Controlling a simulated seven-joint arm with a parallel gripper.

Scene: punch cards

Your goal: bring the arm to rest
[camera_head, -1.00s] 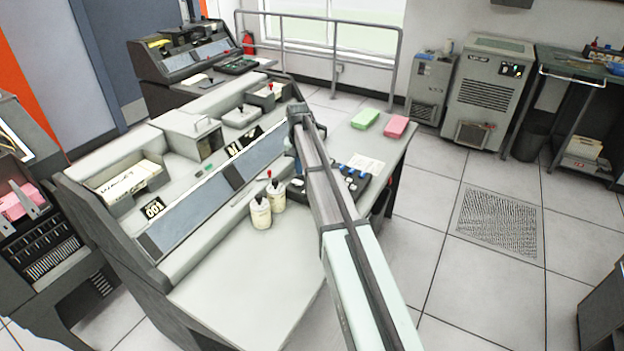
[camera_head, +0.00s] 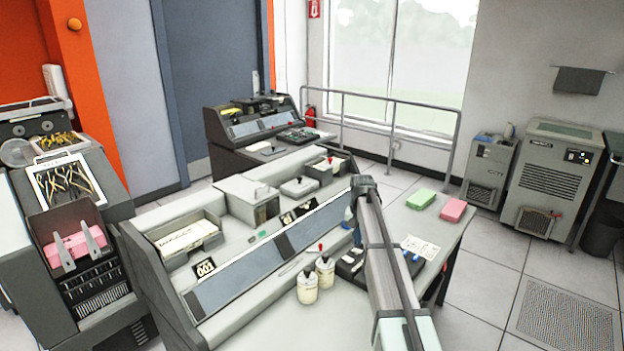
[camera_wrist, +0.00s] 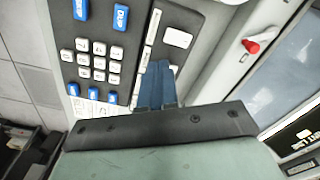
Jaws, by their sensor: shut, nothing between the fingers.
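My arm (camera_head: 395,290) reaches from the lower right of the head view over the front desk of the console. My gripper (camera_wrist: 157,85) shows in the wrist view as two blue fingers side by side, shut with nothing between them. It is above a dark keypad (camera_wrist: 100,50) with white and blue keys. I cannot tell how far above the keys the tips are. In the head view the wrist end of my arm hides much of the gripper and part of the keypad.
Two cream canisters (camera_head: 316,279) stand left of my arm. A green block (camera_head: 421,199) and a pink block (camera_head: 453,210) lie on the desk to the right, by a printed sheet (camera_head: 420,247). The console (camera_head: 250,250) rises on the left. A railing (camera_head: 400,101) stands behind.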

